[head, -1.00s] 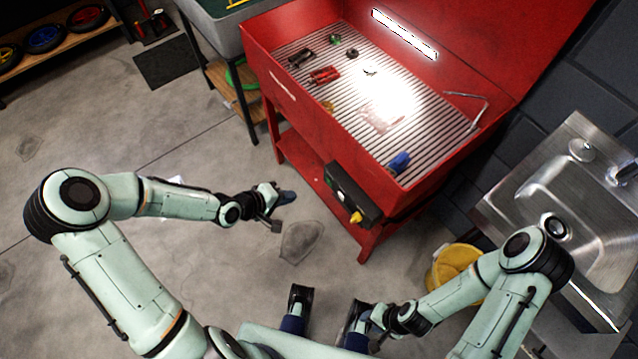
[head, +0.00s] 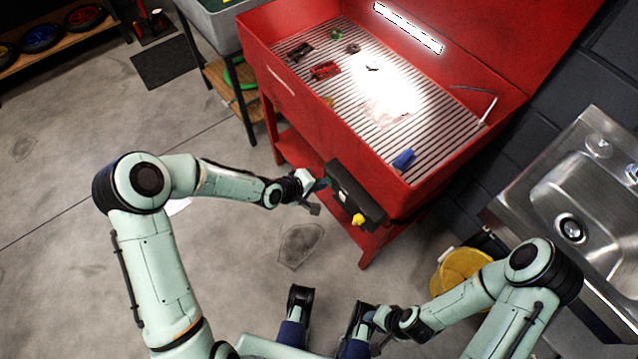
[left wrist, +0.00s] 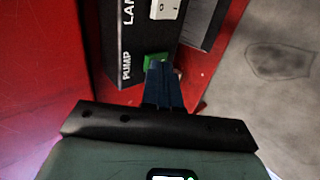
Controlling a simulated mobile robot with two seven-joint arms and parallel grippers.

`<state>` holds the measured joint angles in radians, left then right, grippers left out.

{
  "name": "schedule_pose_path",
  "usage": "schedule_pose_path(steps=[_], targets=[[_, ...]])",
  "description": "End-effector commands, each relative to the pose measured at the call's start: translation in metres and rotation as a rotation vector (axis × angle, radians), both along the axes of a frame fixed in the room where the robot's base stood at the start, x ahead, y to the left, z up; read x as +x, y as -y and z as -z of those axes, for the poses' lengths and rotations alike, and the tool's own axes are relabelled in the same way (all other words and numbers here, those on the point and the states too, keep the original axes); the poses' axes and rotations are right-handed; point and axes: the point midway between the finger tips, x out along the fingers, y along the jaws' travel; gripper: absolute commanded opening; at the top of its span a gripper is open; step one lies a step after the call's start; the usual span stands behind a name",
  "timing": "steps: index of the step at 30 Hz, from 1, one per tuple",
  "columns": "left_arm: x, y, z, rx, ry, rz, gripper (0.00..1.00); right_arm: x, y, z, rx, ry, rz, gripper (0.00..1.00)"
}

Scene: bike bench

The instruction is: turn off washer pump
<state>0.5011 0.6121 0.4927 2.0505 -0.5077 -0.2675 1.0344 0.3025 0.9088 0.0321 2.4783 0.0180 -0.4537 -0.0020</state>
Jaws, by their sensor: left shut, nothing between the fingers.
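The red parts washer (head: 300,110) has a black control box (head: 352,196) on its front. In the left wrist view the box (left wrist: 133,40) carries the white words PUMP and one starting LAM. A green switch (left wrist: 153,61) sits beside PUMP, partly hidden by my fingers. A white switch (left wrist: 166,8) is beside the other label. My left gripper (head: 321,184) is shut and empty, its dark blue fingertips (left wrist: 162,68) right at the green switch; I cannot tell whether they touch. My right gripper (head: 374,342) is low in the head view, its fingers unclear.
A yellow knob (head: 358,219) sticks out of the box's right end. A steel sink (head: 572,205) and a yellow bucket (head: 462,268) stand to the right. The washer's grate holds several tools and a blue item (head: 403,159). The floor left of the washer is mostly clear.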

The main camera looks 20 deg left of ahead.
Motion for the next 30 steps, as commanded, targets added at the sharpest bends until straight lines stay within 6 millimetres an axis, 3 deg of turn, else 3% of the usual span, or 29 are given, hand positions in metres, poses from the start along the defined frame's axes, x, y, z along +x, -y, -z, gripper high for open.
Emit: schedule_pose_path(steps=[19,30], targets=[[0.004,0.004,-0.003,-0.001,0.000,0.001,0.00,-0.003,-0.001,-0.003,0.003,-0.007,-0.003,0.43],[0.004,0.003,-0.019,-0.001,0.000,-0.001,0.00,-0.001,-0.001,-0.018,0.003,-0.002,-0.003,0.43]])
